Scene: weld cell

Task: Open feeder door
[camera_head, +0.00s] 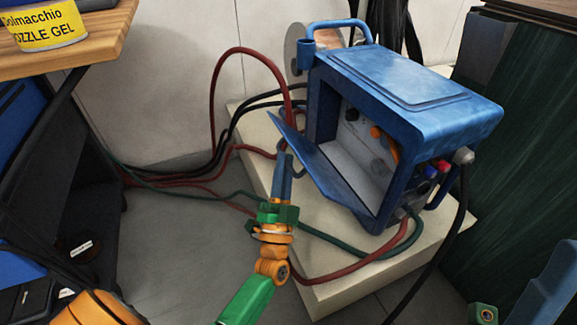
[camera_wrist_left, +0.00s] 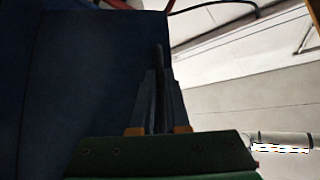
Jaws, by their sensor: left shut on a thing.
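The blue feeder (camera_head: 410,85) stands on a pale plinth. Its side door (camera_head: 335,185) hangs ajar, tilted outward, with the pale interior and its knobs showing behind it. My left gripper (camera_head: 284,158) is shut on the door near its outer left edge. In the left wrist view the door fills the dark blue left side (camera_wrist_left: 75,80), and the left gripper's fingers (camera_wrist_left: 160,85) close around a thin dark edge. The exact contact is dark. A green and blue piece at the head view's bottom right may belong to my right gripper (camera_head: 485,313); its fingers cannot be made out.
Red, black and green hoses (camera_head: 213,110) loop beside and below the door. The plinth (camera_head: 335,290) extends in front of the feeder. A wooden table (camera_head: 100,45) with a yellow tin (camera_head: 45,25) is at left. A dark green panel (camera_head: 525,130) stands at right.

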